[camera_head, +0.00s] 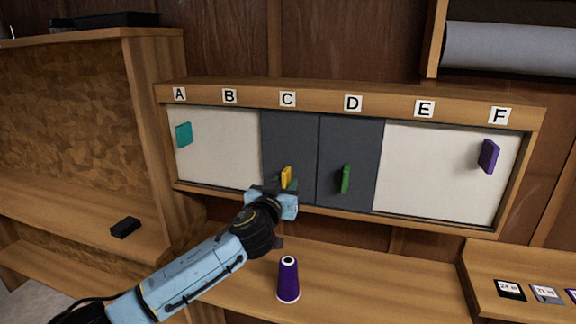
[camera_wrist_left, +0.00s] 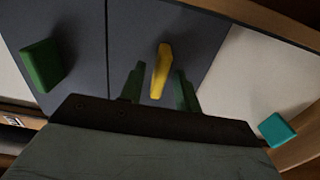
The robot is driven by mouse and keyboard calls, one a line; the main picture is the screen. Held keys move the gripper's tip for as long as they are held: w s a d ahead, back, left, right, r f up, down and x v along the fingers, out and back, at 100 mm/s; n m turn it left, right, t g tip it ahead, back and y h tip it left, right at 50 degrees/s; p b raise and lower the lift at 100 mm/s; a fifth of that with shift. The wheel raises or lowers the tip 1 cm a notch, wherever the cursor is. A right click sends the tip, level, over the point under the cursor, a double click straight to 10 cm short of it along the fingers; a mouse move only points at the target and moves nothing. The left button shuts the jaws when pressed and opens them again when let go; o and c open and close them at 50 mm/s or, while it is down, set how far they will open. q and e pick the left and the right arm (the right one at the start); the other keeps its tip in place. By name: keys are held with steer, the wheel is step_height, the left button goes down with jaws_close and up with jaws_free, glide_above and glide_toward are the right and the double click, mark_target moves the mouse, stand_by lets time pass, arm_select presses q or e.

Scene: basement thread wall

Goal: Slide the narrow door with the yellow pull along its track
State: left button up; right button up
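The narrow dark grey door (camera_head: 289,135) with the yellow pull (camera_head: 286,177) sits under label C in the wall cabinet. A second dark door (camera_head: 352,148) with a green pull (camera_head: 345,180) stands right of it, under D. My left gripper (camera_head: 285,186) is at the yellow pull, its tips partly hidden by its own body in the head view. In the left wrist view, the two green fingers (camera_wrist_left: 159,88) are apart, with the yellow pull (camera_wrist_left: 160,71) between them and a gap showing on each side. My right gripper is not in view.
A wide white door (camera_head: 225,145) with a teal pull (camera_head: 184,134) is at left. Another white door (camera_head: 435,170) with a purple pull (camera_head: 488,156) is at right. A purple thread cone (camera_head: 288,280) stands on the shelf below. A black block (camera_head: 125,227) lies at left.

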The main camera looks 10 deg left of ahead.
arm_select(q)
jaws_close()
steer(key=a, duration=1.4)
steer(key=shift+w+a+p, duration=0.2)
steer(key=shift+a+p, duration=0.1)
steer(key=shift+p, duration=0.1)
jaws_free()
steer(key=s+p, duration=0.2)
steer(key=s, duration=0.5)
